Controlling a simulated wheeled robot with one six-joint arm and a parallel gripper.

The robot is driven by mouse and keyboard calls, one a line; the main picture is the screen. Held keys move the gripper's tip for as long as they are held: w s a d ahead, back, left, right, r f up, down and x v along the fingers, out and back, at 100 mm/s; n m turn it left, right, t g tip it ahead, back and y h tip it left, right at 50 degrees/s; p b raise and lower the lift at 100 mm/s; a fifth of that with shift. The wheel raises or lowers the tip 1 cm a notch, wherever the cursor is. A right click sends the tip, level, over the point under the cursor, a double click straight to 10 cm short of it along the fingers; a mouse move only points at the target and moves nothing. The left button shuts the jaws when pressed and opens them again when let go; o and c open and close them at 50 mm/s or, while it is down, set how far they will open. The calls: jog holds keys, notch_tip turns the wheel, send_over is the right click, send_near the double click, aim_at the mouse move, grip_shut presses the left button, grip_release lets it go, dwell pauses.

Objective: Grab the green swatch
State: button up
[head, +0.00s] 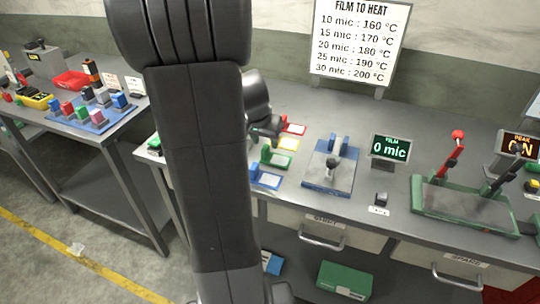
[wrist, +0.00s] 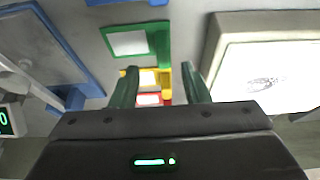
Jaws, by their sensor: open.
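The green swatch (head: 276,158) lies on the bench between the yellow swatch (head: 288,143) and the blue swatch (head: 265,177); the red swatch (head: 294,128) is farthest back. In the wrist view, the green swatch (wrist: 131,43) has a pale panel and a green raised block at its right side. My gripper (wrist: 161,72) is open, with nothing held between its fingers. The green block shows just past the fingertips, with the yellow swatch (wrist: 146,78) and red swatch (wrist: 148,99) seen between the fingers. In the head view, my arm partly hides the gripper.
A blue-based device (head: 328,170) stands just right of the swatches. A film display (head: 390,149) reads 0 mic, and a green lever press (head: 465,205) stands farther right. A white box (wrist: 262,80) is close on the right in the wrist view. A temperature sign (head: 358,42) stands behind.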

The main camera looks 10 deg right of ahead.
aim_at(265, 147)
jog(key=shift+a+x, duration=0.15)
jog(key=shift+x, duration=1.05)
jog(key=shift+a+x, duration=0.15)
jog(key=shift+x, duration=1.1)
grip_shut()
